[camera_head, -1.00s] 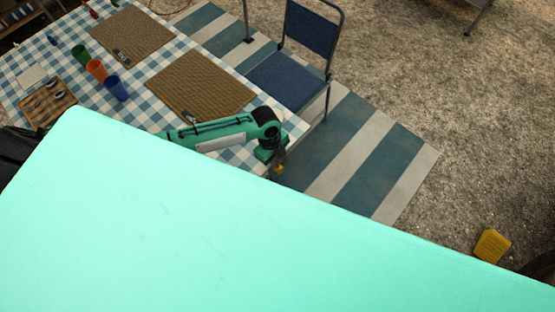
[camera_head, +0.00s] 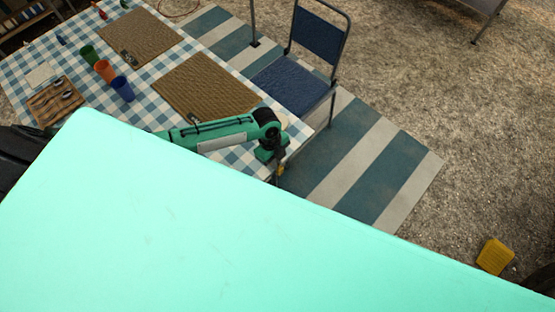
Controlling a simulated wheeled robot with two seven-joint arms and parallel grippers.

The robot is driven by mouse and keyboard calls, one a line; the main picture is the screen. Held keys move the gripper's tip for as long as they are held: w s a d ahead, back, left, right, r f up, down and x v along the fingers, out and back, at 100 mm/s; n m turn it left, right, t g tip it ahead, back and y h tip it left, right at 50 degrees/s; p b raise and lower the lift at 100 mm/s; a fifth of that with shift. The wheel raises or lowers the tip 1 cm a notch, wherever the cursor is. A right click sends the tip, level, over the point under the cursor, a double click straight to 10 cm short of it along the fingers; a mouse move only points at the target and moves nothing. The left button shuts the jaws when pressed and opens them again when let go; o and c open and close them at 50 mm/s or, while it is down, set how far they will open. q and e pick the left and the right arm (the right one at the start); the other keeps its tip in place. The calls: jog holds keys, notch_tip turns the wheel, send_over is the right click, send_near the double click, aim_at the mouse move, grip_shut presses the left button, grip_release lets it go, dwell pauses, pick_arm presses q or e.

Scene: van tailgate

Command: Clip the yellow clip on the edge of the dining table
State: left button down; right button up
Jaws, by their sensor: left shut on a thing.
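The dining table (camera_head: 222,65) has a blue and white checked cloth and fills the upper left of the head view. My left gripper (camera_head: 280,168) is at the table's near right corner, pointing down. It is shut on the small yellow clip (camera_head: 281,170), of which only a bit shows at the fingertips. The clip is beside the table edge; I cannot tell whether it touches the edge. My right gripper does not show.
Two woven placemats (camera_head: 207,88), blue (camera_head: 122,89), orange (camera_head: 104,71) and green (camera_head: 88,56) cups and a wooden tray (camera_head: 43,113) are on the table. A blue chair (camera_head: 291,85) stands beyond its right side on a striped mat (camera_head: 357,160). A yellow object (camera_head: 495,257) lies on the gravel.

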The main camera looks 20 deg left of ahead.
pick_arm(q)
jog(key=shift+w+a, duration=0.1)
jog(key=shift+a, duration=0.1)
dwell(0.3)
jog(key=shift+w+a, duration=0.15)
jog(key=shift+a, duration=0.25)
jog(key=c, duration=1.5)
grip_release()
